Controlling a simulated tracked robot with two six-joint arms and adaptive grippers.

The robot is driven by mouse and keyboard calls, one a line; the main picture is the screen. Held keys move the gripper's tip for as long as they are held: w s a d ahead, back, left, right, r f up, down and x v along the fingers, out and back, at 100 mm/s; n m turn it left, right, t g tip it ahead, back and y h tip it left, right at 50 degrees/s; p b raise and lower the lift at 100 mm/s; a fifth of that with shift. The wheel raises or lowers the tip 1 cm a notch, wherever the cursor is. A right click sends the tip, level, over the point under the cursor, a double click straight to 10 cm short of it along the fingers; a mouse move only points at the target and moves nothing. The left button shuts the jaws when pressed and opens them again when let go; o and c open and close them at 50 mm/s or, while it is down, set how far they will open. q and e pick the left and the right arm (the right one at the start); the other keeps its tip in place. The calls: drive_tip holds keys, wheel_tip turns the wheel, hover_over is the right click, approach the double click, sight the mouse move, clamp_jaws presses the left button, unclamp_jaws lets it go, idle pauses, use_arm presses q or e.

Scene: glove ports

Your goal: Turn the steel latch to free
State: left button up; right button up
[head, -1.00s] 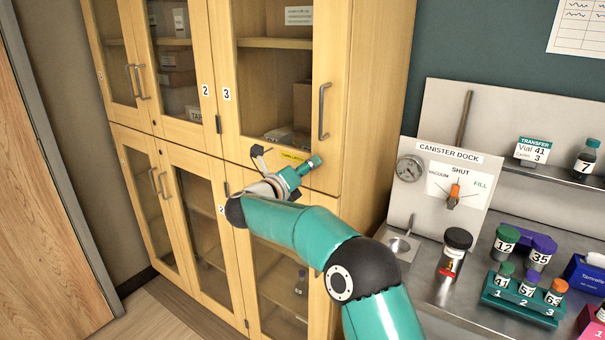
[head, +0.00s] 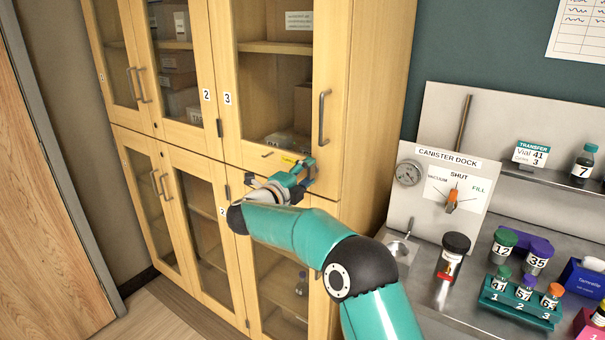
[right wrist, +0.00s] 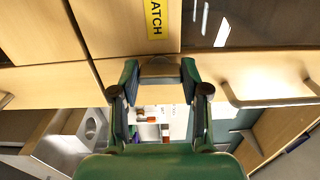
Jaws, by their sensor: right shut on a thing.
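The steel latch (right wrist: 159,71) shows in the right wrist view as a small grey-brown piece between my fingertips, just below the yellow latch label (right wrist: 156,18). In the head view the label (head: 289,160) is partly visible on the cabinet front, while my gripper hides most of the latch. My right gripper (right wrist: 160,80) is shut on the latch, with one finger on each side of it. How far the latch is turned cannot be told. My left gripper is out of view.
The glass-doored cabinet (head: 372,130) has a long vertical handle (head: 323,118) just above my right gripper. At right, the canister dock (head: 415,205), a dark-capped canister (head: 452,258) and a teal vial rack (head: 520,306) stand on the steel bench.

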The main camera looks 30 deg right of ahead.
drive_tip(key=shift+d, duration=0.15)
idle(0.4)
drive_tip(key=o, duration=1.1)
drive_tip(key=shift+d, duration=0.1)
drive_tip(key=shift+o, duration=0.2)
drive_tip(key=shift+a, duration=0.2)
drive_tip(key=shift+a, duration=0.2)
drive_tip(key=v, duration=1.1)
drive_tip(key=shift+a, duration=0.25)
drive_tip(key=shift+s+f, duration=0.1)
